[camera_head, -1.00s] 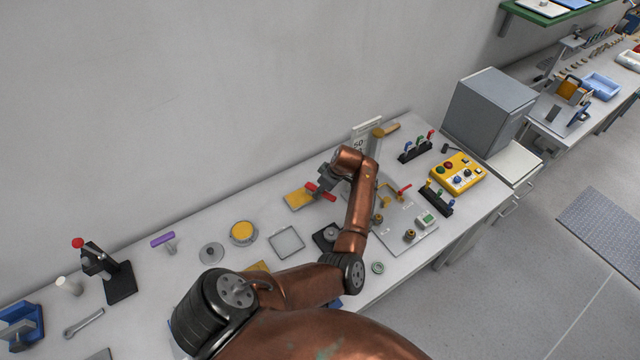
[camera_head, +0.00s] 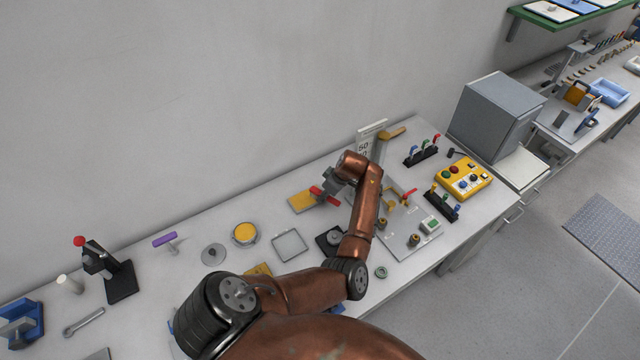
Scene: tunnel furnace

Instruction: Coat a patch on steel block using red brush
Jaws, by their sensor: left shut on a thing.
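My left gripper (camera_head: 332,186) is above the table, at the end of the copper-coloured arm. It is shut on the red brush (camera_head: 325,196), whose red part shows just below the fingers. A flat block with a yellow top face (camera_head: 302,202) and a grey edge lies directly to the left of the brush. The brush is at or just above its right side; I cannot tell whether they touch. I cannot tell for sure whether this is the steel block. The brush's bristles are not clear at this size. My right gripper is not in view.
A black base (camera_head: 329,239) and a fixture plate (camera_head: 410,241) lie nearby. A yellow button box (camera_head: 463,179) is at right. The wall stands behind.

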